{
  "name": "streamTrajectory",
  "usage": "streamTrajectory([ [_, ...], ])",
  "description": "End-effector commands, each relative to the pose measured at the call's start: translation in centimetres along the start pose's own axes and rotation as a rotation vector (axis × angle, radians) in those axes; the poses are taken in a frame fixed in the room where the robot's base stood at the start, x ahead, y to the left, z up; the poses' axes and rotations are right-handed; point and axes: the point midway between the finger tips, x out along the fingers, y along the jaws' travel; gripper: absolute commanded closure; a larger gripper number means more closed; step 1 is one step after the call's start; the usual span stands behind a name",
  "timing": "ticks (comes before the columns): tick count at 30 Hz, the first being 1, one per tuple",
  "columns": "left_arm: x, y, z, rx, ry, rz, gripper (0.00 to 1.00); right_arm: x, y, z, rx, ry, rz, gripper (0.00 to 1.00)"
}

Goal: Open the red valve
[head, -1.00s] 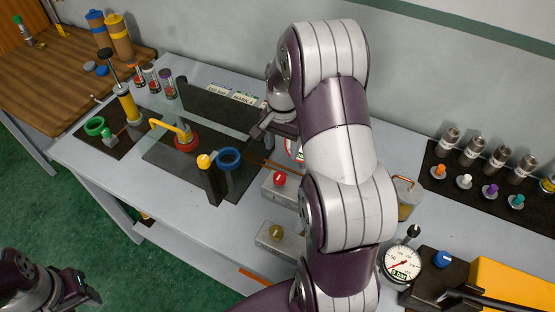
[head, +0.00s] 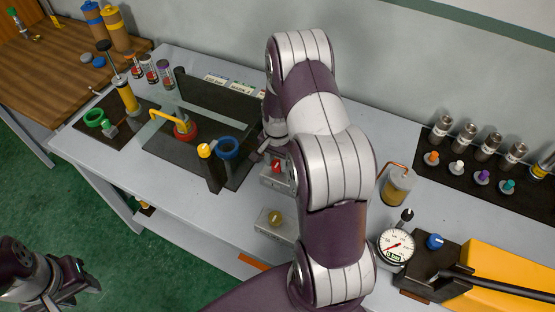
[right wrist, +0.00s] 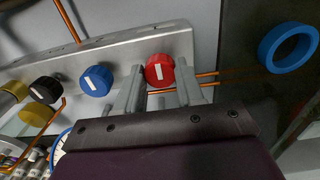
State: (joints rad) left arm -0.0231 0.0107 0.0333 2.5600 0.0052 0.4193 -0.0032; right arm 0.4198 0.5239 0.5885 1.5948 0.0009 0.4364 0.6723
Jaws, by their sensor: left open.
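The red valve knob (head: 277,166), with a white mark, sits on a grey block in the middle of the bench. In the right wrist view the red knob (right wrist: 160,70) is on a metal manifold, its white mark nearly upright in the picture. My right gripper (right wrist: 160,72) is open, with one fingertip on each side of the red knob and small gaps seen between. In the head view my right arm hides most of that gripper. My left gripper (head: 88,283) is open and empty at the lower left, over the green floor, away from the bench.
Beside the red knob in the wrist view are a blue knob (right wrist: 96,80), a black knob (right wrist: 47,90) and copper pipes (right wrist: 205,80). A blue ring (head: 228,148) and a dark upright plate (head: 210,170) stand left of it. A yellow knob (head: 275,218) is nearer the front edge.

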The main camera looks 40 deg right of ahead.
Motion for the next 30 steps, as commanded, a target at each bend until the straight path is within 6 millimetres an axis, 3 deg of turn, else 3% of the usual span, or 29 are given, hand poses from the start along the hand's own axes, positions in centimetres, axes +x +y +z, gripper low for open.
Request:
streamTrajectory([
  [14,0.07,0.0,0.01,0.0,0.0,0.0,0.57,0.0,-0.03,-0.15,-0.085,0.004,-0.002,0.93],
  [30,0.22,0.0,0.03,0.0,0.0,0.0,0.57,-0.06,-0.08,-0.2,-0.556,0.006,-0.002,0.93],
])
